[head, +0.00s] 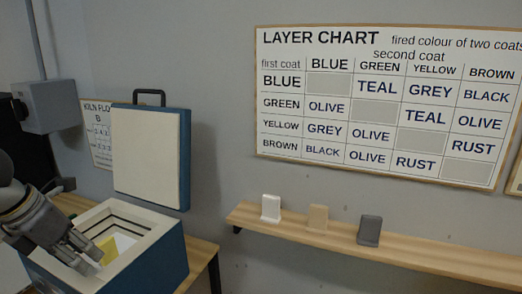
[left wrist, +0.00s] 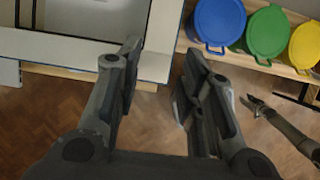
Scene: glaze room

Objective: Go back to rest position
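My left gripper (head: 88,260) is over the near left rim of the open blue kiln (head: 170,262) in the head view.
The kiln's lid (head: 150,155) stands upright. A wall shelf (head: 395,254) holds a white tile (head: 271,208), a tan tile (head: 318,217) and a grey tile (head: 369,230). Blue (left wrist: 217,22), green (left wrist: 265,32) and yellow (left wrist: 306,45) lidded buckets stand on a wooden surface. A layer chart (head: 385,100) hangs above.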

